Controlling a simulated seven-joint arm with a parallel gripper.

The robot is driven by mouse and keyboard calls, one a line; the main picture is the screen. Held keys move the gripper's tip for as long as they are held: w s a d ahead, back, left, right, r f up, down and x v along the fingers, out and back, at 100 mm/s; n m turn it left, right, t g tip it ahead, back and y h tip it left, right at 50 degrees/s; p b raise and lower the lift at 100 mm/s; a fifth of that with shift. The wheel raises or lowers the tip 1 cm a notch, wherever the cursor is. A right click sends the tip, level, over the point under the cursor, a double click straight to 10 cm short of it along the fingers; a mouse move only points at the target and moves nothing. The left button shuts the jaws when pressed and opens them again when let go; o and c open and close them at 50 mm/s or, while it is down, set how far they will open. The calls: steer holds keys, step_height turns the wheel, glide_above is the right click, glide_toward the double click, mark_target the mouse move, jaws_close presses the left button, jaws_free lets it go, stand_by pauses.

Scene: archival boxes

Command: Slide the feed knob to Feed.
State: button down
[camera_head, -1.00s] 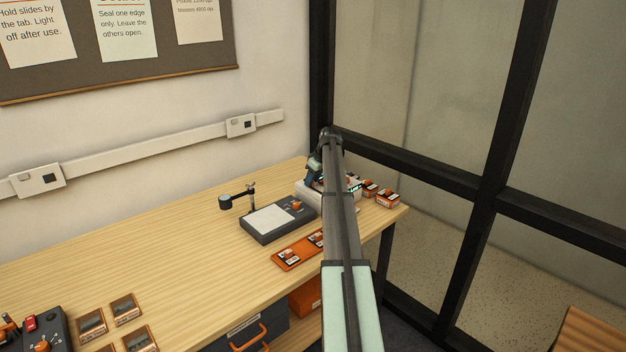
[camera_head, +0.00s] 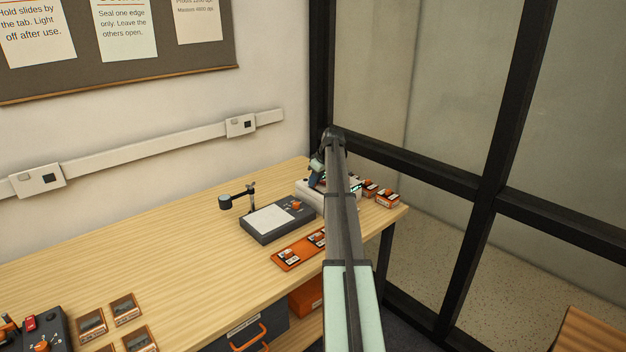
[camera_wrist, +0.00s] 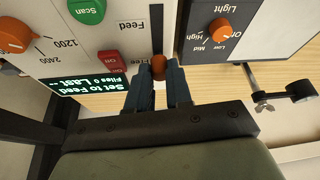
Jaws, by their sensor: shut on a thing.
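The feed knob (camera_wrist: 158,67) is a small orange knob in the wrist view. It sits at the lower end, in that view, of a dark slot (camera_wrist: 157,30) in a white scanner panel (camera_wrist: 85,38). The word "Feed" stands beside the slot's upper part; a second label beside the knob is partly hidden. My gripper (camera_wrist: 158,80) is shut on the knob, one finger on each side. In the head view my gripper is at the white scanner (camera_head: 310,197), largely hidden by my arm. The scanner's display (camera_wrist: 88,90) reads "Set to Feed".
On the scanner are a red switch (camera_wrist: 112,60), a green Scan button (camera_wrist: 86,10) and an orange dial (camera_wrist: 14,36). Orange slide holders (camera_head: 387,198) lie near the right edge.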

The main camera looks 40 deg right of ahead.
steer(key=s, duration=0.4)
steer(key=shift+s, duration=0.3)
steer(key=c, duration=1)
jaws_free()
steer(key=shift+r, duration=0.1)
steer(key=v, duration=1.3)
steer(key=shift+r, duration=0.35)
